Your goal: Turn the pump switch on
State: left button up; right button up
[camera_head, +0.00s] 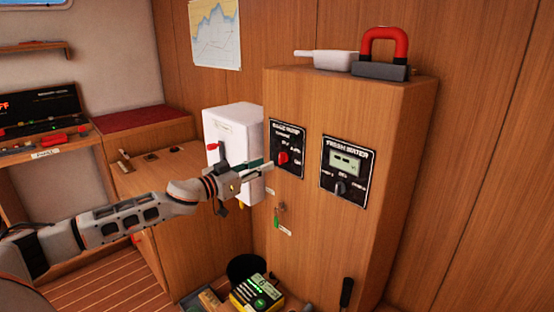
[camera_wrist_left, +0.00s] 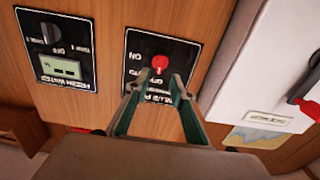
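The pump panel (camera_head: 287,148) is a black plate on the front of the wooden cabinet, with a red knob (camera_head: 283,158) as its switch. In the left wrist view the red knob (camera_wrist_left: 160,63) shows just beyond my fingertips, near the middle, with "ON" and other lettering upside down around it. Which marking the knob points to is unclear. My left gripper (camera_head: 262,166) is in front of the panel, slightly left of the knob. Its teal fingers (camera_wrist_left: 156,90) are apart, with nothing visible held between them. My right gripper is not in view.
The fresh water panel (camera_head: 345,172) with a display and dark knob is right of the pump panel. A white box (camera_head: 232,135) with a red lever stands close left of the gripper. A key with a green tag (camera_head: 277,218) hangs below. A red-handled object (camera_head: 383,55) sits on top.

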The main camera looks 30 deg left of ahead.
aim_at(282, 158)
pick_arm(q)
jog(key=x, duration=0.6)
jog(key=shift+w+d, duration=0.1)
grip_shut()
